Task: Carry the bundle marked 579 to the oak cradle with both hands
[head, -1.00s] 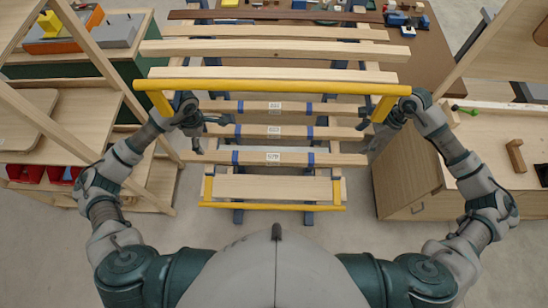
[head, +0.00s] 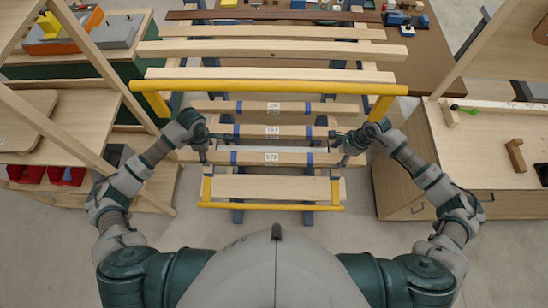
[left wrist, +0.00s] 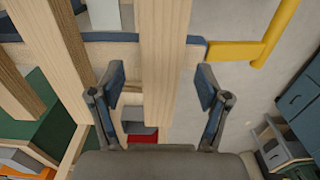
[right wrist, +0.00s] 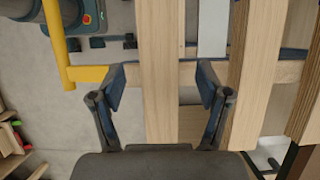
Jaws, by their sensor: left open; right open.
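Three wooden bundles with blue bands and white labels lie across a blue-legged rack in the head view. The nearest bundle (head: 250,158) has a small label that seems to read 579, though it is hard to make out. My left gripper (head: 207,151) is open over its left end, and my right gripper (head: 341,150) is open over its right end. A pale beam (left wrist: 165,50) shows between the open fingers in the left wrist view. Another beam stretch (right wrist: 160,60) shows between the open fingers in the right wrist view. I cannot tell which piece is the oak cradle.
A yellow bar (head: 270,87) spans the rack beyond the bundles, and a lower yellow bar (head: 270,207) is nearer me. Shelving (head: 60,120) stands at left. A wooden cabinet (head: 440,180) stands at right. Pale boards (head: 270,48) lie further back.

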